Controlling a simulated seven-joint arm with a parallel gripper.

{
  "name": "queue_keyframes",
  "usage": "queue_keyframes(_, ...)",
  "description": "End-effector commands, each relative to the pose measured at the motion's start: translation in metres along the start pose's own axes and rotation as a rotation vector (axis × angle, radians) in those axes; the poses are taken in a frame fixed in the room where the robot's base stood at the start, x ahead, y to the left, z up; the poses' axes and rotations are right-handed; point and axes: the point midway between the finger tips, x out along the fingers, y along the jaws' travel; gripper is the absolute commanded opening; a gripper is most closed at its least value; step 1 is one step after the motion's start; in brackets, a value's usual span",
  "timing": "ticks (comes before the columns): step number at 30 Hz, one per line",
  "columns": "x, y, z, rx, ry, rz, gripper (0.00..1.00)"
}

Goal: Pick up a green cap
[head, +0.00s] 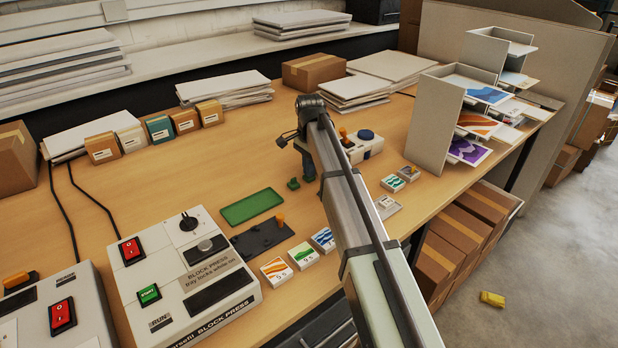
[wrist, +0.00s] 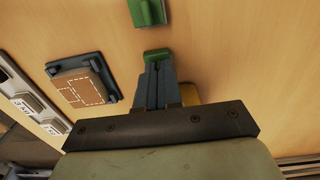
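A small green cap (head: 293,183) stands on the wooden table beyond the green tray, just left of my gripper (head: 308,175). In the wrist view, a green piece with a raised knob (wrist: 147,12) lies at the top edge, apart from my fingers. My gripper (wrist: 158,62) points at the table with its two dark fingers close together. A second green cap (wrist: 157,54) shows at the fingertips and seems to be held between them. Its lower part is hidden by the fingers. In the head view my arm hides part of the table.
A green tray (head: 251,207) and a dark tray (head: 263,240) lie left of my arm. The block press (head: 190,270) stands at the front left. A white unit with a blue button (head: 365,143) is behind my arm. A card rack (head: 435,120) stands right.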

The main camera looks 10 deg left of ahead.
Motion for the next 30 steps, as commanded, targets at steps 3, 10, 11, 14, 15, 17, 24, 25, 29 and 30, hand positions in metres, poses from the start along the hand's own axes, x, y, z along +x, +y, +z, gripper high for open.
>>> queue_keyframes(3, 0.0, 0.0, 0.0, 0.0, 0.0, 0.0, 0.0)
queue_keyframes(10, -0.006, 0.0, 0.0, 0.0, 0.0, 0.0, 0.0)
queue_keyframes(11, -0.007, 0.0, 0.0, 0.0, 0.0, 0.0, 0.0)
queue_keyframes(14, -0.012, 0.0, 0.0, 0.0, 0.0, 0.0, 0.0)
queue_keyframes(15, -0.014, 0.0, 0.0, 0.0, 0.0, 0.0, 0.0)
queue_keyframes(17, -0.016, 0.0, 0.0, 0.0, 0.0, 0.0, 0.0)
queue_keyframes(24, -0.029, 0.0, 0.0, 0.0, 0.0, -0.001, 0.0)
queue_keyframes(25, -0.03, 0.0, 0.0, 0.0, 0.0, 0.0, 0.0)
queue_keyframes(29, -0.036, 0.0, 0.0, 0.0, 0.0, 0.0, 0.0)
queue_keyframes(30, -0.037, 0.0, 0.0, 0.0, 0.0, 0.0, 0.0)
